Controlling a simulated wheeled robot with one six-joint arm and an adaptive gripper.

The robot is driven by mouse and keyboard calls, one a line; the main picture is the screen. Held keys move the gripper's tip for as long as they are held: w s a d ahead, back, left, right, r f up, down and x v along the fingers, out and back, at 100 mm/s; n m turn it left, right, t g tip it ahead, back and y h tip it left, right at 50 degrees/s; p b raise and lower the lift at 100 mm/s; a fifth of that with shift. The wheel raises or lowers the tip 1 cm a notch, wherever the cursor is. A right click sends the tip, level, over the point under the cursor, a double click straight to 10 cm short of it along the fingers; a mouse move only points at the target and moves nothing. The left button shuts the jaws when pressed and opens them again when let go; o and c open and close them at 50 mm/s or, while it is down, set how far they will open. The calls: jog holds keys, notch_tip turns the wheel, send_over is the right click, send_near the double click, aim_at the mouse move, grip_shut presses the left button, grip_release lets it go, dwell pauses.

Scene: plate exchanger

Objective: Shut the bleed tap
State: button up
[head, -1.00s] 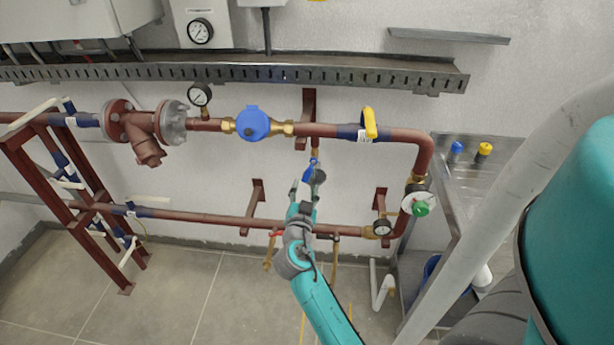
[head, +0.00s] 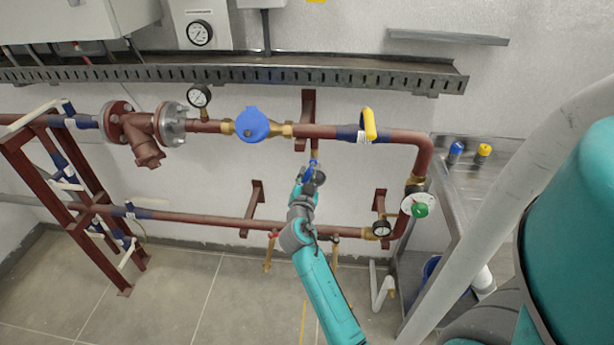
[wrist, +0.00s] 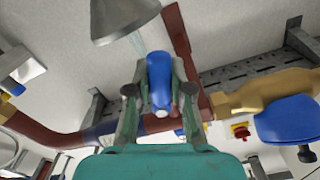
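The bleed tap's blue handle (head: 313,164) shows under the brass stub (head: 315,153) that hangs below the upper pipe. My gripper (head: 308,178) reaches up to it from below. In the wrist view the blue handle (wrist: 159,80) stands between the two fingers of my gripper (wrist: 159,72). The fingers are drawn in close on both sides and look shut on the handle. The tap's body is mostly hidden behind the handle and fingers.
The upper red-brown pipe (head: 350,133) carries a blue-capped meter (head: 252,124) and a yellow lever (head: 369,123). The lower pipe (head: 210,220) runs behind my arm. A metal bench (head: 480,165) stands further right.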

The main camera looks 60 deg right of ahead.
jog(key=shift+w, duration=0.1)
grip_shut()
jog(key=m, duration=0.2)
jog(key=w+m, duration=0.1)
jog(key=shift+a+r, duration=0.25)
jog(key=shift+r, duration=0.1)
jog(key=shift+w+a+r+m, duration=0.1)
jog(key=shift+w+r+m, duration=0.4)
jog(key=shift+m, duration=1.35)
jog(key=shift+w+a+r+m, duration=0.15)
jog(key=shift+r+m, duration=0.6)
jog(key=shift+m, duration=1.05)
jog(key=shift+w+a+r+m, duration=0.15)
jog(key=shift+r+m, duration=0.5)
jog(key=shift+m, duration=1.2)
jog(key=o, duration=0.9)
grip_release()
jog(key=shift+w, duration=0.1)
jog(key=shift+c, duration=0.2)
jog(key=shift+r, duration=0.1)
